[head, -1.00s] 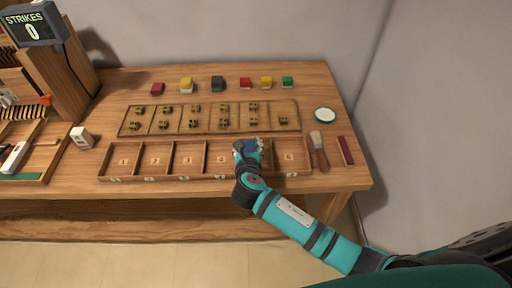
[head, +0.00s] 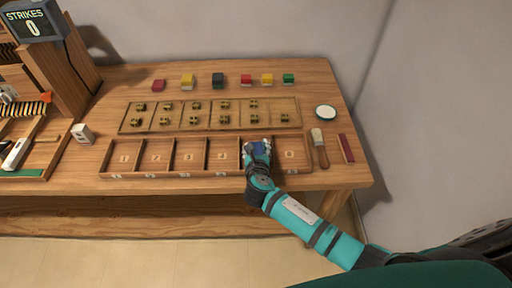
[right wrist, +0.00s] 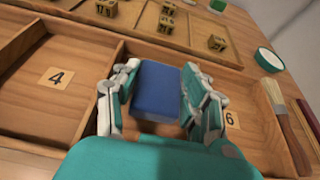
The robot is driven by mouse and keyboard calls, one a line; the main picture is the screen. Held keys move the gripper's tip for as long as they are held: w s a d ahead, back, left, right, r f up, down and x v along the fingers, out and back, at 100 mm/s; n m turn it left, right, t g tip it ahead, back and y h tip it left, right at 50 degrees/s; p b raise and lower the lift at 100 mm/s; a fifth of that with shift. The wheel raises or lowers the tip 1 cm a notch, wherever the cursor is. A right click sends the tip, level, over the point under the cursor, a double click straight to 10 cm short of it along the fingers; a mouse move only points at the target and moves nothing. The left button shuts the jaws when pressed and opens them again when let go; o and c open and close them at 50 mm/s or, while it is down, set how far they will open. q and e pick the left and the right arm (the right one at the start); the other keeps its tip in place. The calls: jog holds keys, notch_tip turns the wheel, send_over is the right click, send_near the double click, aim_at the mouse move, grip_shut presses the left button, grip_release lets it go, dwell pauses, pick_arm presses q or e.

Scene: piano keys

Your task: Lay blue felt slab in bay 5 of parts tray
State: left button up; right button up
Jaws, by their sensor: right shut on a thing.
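The blue felt slab (right wrist: 157,90) is held between the fingers of my right gripper (head: 257,148). In the right wrist view my right gripper (right wrist: 155,95) has one finger on each side of the slab. The parts tray (head: 150,174) is a wooden box of numbered bays along the table's front. The gripper and slab are over bay 5, between bay 4 (head: 222,157) and bay 6 (head: 290,156). The gripper hides bay 5's number. I cannot tell whether the slab touches the floor of the bay. My left gripper is not in view.
Behind the tray lies a shallow wooden board (head: 210,122) with small brass-coloured blocks. Several coloured blocks, including a dark one (head: 218,80), stand at the back. A brush (head: 319,148), a round white-topped dish (head: 325,112) and a dark red strip (head: 346,148) lie to the right.

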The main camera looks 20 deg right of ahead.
jog(key=shift+f, duration=0.35)
jog(key=o, duration=0.9)
jog(key=shift+c, duration=0.2)
jog(key=shift+r, duration=0.35)
jog(key=v, duration=1.2)
jog(key=shift+r, duration=0.2)
